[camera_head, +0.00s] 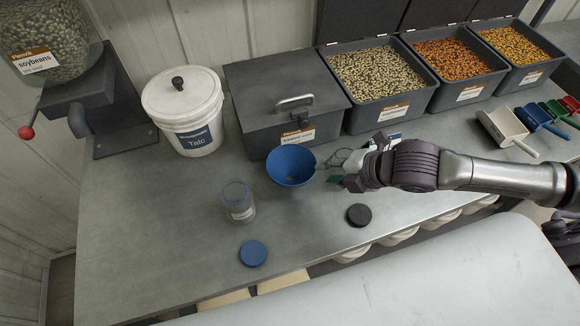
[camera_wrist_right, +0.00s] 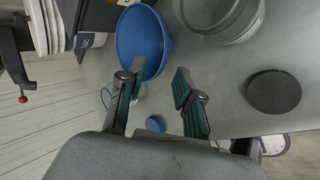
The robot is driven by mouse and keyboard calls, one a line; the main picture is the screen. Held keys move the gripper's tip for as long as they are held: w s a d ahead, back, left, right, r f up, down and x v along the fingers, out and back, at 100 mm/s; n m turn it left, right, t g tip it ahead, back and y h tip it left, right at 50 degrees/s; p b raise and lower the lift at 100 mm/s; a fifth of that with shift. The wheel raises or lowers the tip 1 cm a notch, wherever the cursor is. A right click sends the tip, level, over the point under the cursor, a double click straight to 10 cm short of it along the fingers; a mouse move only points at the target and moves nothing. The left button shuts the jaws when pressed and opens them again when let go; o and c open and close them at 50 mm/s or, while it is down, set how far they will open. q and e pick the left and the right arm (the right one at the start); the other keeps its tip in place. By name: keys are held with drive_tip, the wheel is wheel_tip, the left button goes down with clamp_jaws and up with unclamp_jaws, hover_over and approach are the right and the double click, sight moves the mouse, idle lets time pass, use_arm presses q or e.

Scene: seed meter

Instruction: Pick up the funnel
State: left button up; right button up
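The blue funnel (camera_head: 290,166) sits wide mouth up on the grey bench, in front of the dark lidded bin. It also shows at the upper left of the right wrist view (camera_wrist_right: 143,38). My right gripper (camera_head: 326,172) reaches in from the right, with its fingers just right of the funnel. In the wrist view the gripper (camera_wrist_right: 160,73) is open, with green pads apart and nothing between them. One finger overlaps the funnel's rim in that view; I cannot tell whether it touches. The funnel's spout is hidden. My left gripper is not in view.
A clear jar (camera_head: 239,202) stands left of the funnel, with a blue lid (camera_head: 253,253) in front. A black lid (camera_head: 358,215) lies below my right gripper. Another clear jar (camera_wrist_right: 225,15) is near the gripper. A Talc bucket (camera_head: 185,110) and bins (camera_head: 283,100) stand behind. The front left bench is clear.

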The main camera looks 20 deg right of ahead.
sight(305, 177)
drive_tip(key=x, duration=0.4)
drive_tip(key=shift+w+a+f, duration=0.15)
drive_tip(key=shift+w+f, duration=0.05)
drive_tip(key=shift+f, duration=0.05)
drive_tip(key=shift+s+f+p+x, duration=0.15)
drive_tip(key=shift+p+x, duration=0.35)
drive_tip(key=shift+x, duration=0.85)
drive_tip(key=shift+s+f+p+x, duration=0.15)
drive_tip(key=shift+p+x, duration=0.3)
drive_tip(key=shift+x, duration=0.85)
drive_tip(key=shift+s+r, duration=0.1)
clamp_jaws()
